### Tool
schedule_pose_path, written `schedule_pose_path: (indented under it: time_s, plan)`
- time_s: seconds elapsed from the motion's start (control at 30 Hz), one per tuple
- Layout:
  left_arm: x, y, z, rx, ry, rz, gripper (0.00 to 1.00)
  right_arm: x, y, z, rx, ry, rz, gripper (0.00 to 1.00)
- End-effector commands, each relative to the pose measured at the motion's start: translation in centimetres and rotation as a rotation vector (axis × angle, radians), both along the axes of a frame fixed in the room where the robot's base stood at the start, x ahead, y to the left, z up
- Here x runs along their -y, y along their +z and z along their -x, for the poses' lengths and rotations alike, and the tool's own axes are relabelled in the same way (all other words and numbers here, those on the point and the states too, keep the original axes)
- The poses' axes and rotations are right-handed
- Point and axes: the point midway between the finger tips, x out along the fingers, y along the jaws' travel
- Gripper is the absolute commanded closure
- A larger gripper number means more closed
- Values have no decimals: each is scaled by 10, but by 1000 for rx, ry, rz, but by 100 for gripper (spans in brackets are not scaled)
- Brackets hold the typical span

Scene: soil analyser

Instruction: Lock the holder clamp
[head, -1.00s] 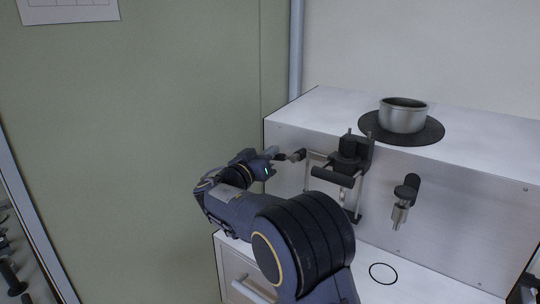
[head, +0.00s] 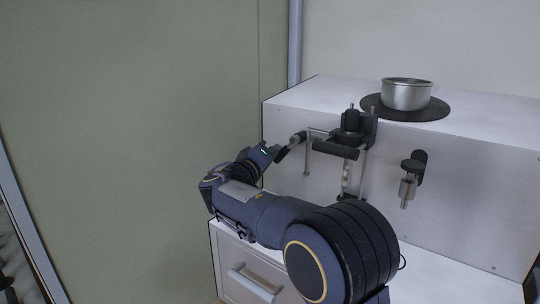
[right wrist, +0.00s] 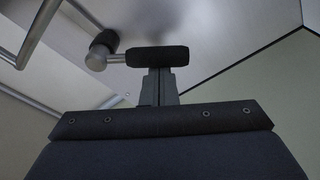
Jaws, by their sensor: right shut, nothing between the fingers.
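The holder clamp (head: 352,122) is a black block with a black bar handle (head: 335,149) and thin metal rods, mounted on the front of the white unit. At its left end a short lever piece (head: 298,138) slopes down to the left. My right gripper (head: 279,153) is shut and empty at the lower left end of that piece. In the right wrist view the closed fingers (right wrist: 159,84) point at a black grip (right wrist: 157,56) on a short metal rod. Whether they touch it is unclear. My left gripper is not in view.
A metal bowl (head: 406,95) stands on a black disc (head: 437,110) on top of the white unit (head: 470,180). A black and metal fitting (head: 410,180) sticks out right of the clamp. A drawer (head: 250,275) is below. The green wall (head: 130,130) is at the left.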

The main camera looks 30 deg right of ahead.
Motion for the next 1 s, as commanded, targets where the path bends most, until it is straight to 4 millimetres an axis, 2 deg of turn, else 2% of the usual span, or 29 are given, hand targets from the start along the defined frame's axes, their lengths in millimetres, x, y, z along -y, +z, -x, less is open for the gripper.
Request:
schedule_pose_path:
  time_s: [0.1, 0.6, 1.0]
  plan:
    - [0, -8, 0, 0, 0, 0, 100, 2, -8, 5, -102, 0, 40, 100]
    - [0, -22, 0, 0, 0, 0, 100, 10, -22, 24, -475, 0, 195, 100]
    - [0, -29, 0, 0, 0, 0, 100, 13, -24, 31, -489, -1, 202, 100]
